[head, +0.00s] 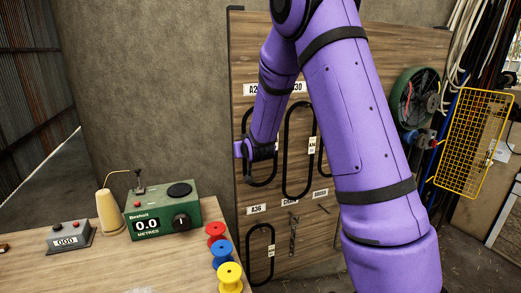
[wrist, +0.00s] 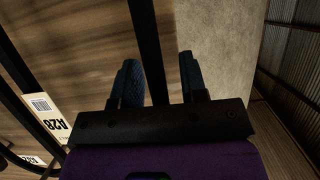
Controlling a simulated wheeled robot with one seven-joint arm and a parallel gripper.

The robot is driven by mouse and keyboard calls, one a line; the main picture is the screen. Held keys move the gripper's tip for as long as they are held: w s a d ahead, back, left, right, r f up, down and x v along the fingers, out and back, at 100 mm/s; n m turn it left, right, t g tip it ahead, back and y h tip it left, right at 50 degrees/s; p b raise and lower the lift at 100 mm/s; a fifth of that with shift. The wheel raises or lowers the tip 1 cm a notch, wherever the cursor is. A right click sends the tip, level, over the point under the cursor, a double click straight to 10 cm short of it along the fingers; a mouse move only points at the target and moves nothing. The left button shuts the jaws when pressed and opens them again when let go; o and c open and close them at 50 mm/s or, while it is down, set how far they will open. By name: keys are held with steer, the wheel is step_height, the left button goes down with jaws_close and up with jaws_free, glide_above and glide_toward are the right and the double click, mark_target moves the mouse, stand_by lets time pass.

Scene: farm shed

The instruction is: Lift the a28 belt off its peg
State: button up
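The a28 belt (head: 244,118) is a black loop hanging on the wooden board at the upper left, partly hidden behind my arm's end. In the wrist view, one strand of the a28 belt (wrist: 148,40) runs between my two fingers, and its tag reading A28 (wrist: 47,120) shows at the left on another strand. My gripper (wrist: 160,75) is open, with a finger on either side of the strand and a gap visible at least on the right. In the head view my gripper (head: 240,149) is at the belt's left side. The peg is hidden.
Another black belt (head: 286,150) hangs just right, and one labelled A36 (head: 259,250) hangs below. A bench (head: 130,270) at the lower left carries a green length meter (head: 165,212) and coloured spools (head: 223,252). A yellow wire rack (head: 470,130) stands at the right.

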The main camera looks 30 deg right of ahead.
steer(key=shift+c, duration=0.4)
jaws_close()
